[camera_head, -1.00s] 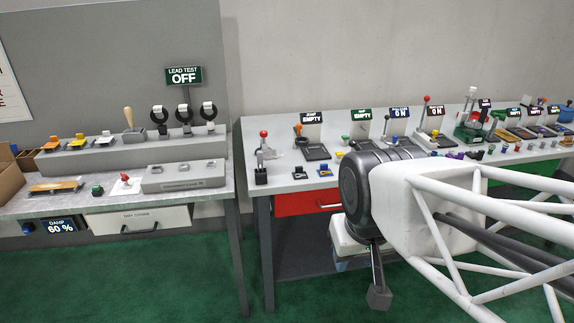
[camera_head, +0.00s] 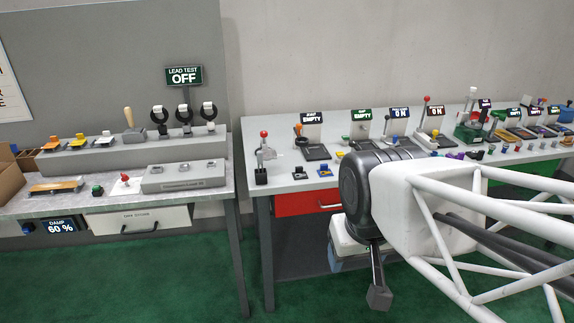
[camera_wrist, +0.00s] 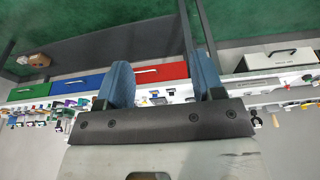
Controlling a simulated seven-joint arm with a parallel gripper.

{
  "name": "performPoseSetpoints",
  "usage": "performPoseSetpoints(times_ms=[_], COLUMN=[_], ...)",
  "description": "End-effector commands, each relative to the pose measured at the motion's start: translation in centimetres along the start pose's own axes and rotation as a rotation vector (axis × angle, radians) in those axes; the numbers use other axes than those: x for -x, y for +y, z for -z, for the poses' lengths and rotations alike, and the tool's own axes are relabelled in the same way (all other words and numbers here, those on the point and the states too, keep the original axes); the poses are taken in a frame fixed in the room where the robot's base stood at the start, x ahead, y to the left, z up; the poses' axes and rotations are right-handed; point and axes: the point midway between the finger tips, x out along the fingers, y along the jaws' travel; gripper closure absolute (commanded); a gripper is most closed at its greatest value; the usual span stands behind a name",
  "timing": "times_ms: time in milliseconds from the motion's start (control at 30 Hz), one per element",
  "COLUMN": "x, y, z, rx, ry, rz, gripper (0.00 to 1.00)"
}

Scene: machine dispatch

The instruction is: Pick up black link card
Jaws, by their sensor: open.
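I cannot single out the black link card for certain. In the head view my arm hides part of the right bench, and the fingers are not clearly visible there.
The right bench (camera_head: 278,186) carries a red-knobbed lever (camera_head: 264,150), display stands and several small parts, with a red drawer (camera_head: 300,202) below. The left bench (camera_head: 215,200) holds grey blocks and a "LEAD TEST OFF" sign (camera_head: 184,76). Green floor is open in front.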

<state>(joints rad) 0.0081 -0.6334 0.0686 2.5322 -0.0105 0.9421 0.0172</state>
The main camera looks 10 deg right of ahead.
Motion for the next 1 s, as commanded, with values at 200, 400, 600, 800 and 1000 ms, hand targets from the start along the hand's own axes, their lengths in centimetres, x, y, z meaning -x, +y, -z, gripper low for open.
performPoseSetpoints(times_ms=[200, 400, 600, 800, 1000], x=[-0.1, -0.9, -2.5, -4.7, -7.3], y=[0.0, 0.2, 0.5, 0.8, 1.2], z=[0.7, 3.8, 9.4, 15.7, 21.8], rx=[-0.001, -0.003, -0.005, -0.008, -0.008], ry=[0.009, 0.053, 0.14, 0.242, 0.343], rz=[-0.001, -0.005, -0.012, -0.018, -0.021], gripper=[0.38, 0.38, 0.38, 0.38, 0.38])
